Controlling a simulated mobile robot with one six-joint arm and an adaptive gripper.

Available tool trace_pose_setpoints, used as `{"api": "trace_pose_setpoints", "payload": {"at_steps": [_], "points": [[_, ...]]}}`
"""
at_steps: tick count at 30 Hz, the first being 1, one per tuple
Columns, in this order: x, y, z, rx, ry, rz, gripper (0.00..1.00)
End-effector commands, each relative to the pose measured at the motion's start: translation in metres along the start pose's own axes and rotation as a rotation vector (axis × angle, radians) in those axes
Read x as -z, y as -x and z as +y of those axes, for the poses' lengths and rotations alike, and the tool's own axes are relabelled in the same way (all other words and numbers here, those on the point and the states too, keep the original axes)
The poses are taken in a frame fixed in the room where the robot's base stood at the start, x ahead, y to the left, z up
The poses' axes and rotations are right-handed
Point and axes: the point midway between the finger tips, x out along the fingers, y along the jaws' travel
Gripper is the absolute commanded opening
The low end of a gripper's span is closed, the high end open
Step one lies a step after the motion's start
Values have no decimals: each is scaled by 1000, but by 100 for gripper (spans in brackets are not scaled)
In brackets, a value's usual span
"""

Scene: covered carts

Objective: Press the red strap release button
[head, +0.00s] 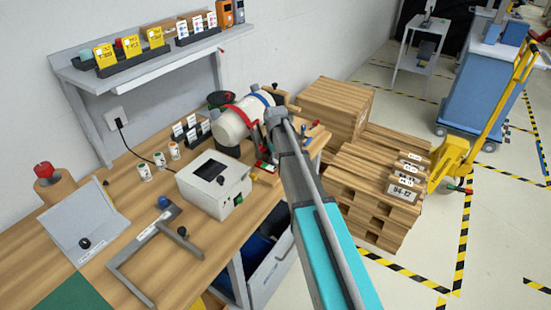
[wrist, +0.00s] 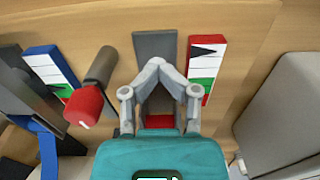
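In the wrist view my gripper (wrist: 158,66) has its two grey fingers bent inward with the tips meeting, nothing visible between them. Behind the fingers is a dark grey bar (wrist: 155,45), with a red patch (wrist: 160,122) showing between the fingers near the palm. A rounded red cap (wrist: 84,106) on a grey stem stands left of the fingers. I cannot tell which red part is the release button. In the head view my gripper (head: 276,118) is beside a cream cylinder with a red strap (head: 245,127) and a blue strap (head: 263,97); contact is unclear.
A blue-framed gauge (wrist: 50,70) and a red-framed gauge (wrist: 205,68) flank the fingers. On the bench are a white box (head: 214,184), several cups and a grey frame (head: 150,255). Another red knob (head: 43,170) sits far left. Stacked wooden pallets (head: 365,190) stand right of the bench.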

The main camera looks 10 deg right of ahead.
Motion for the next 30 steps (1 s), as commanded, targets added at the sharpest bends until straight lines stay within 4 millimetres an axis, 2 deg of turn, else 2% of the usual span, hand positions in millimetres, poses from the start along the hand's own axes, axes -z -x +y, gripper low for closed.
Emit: {"api": "trace_pose_setpoints", "payload": {"at_steps": [30], "points": [[1,85,-1,-10,1,11,0]]}}
